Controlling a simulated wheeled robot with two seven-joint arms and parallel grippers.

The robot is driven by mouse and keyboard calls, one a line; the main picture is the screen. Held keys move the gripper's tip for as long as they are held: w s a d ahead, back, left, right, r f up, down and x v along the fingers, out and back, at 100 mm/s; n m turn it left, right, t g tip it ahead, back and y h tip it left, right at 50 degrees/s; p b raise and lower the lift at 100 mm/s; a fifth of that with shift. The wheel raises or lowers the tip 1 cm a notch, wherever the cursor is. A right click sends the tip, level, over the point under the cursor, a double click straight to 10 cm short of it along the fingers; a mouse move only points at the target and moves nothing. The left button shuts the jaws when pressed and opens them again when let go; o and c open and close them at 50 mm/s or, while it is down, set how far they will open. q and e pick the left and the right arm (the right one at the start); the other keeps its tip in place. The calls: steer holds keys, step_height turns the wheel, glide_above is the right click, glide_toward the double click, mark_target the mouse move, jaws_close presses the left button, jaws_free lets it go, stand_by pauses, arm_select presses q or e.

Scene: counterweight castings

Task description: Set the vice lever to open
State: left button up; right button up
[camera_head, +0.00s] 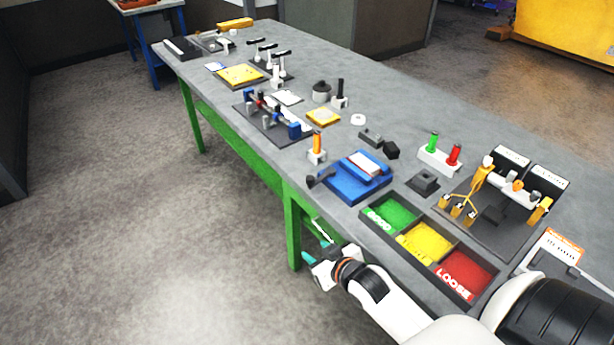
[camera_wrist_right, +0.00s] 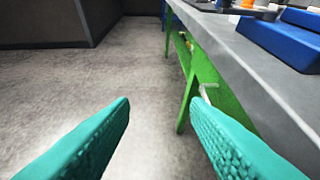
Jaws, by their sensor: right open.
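The blue vice (camera_head: 347,184) sits near the front edge of the grey bench, with a pale block showing between its jaws. Its short dark lever (camera_head: 320,179) sticks out on the left side, toward the bench edge. Part of a blue body, which looks like the vice, shows in the right wrist view (camera_wrist_right: 282,42); the lever cannot be made out there. My right gripper (camera_head: 316,246) is beside the bench, off its front edge and nearer to me than the vice. Its teal fingers (camera_wrist_right: 160,108) are apart and empty. My left gripper is not in view.
A sorting tray with green, yellow and red bins (camera_head: 425,243) lies right of the vice. An orange-handled tool in a white block (camera_head: 317,148) stands behind the lever. The green bench frame (camera_head: 293,225) is close to my right gripper. The floor left of the bench is clear.

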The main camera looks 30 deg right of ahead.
mark_target(313, 183)
steer(key=w+d+r+t, duration=0.6)
steer(key=w+d, duration=0.1)
steer(key=d, duration=0.2)
steer(key=shift+m+h, duration=0.3)
steer(key=shift+m, duration=0.1)
steer(key=w+p, duration=0.1)
steer(key=w, duration=1)
steer(key=shift+w+a, duration=0.15)
steer(key=shift+w, duration=0.2)
steer(key=shift+c, duration=0.5)
jaws_close()
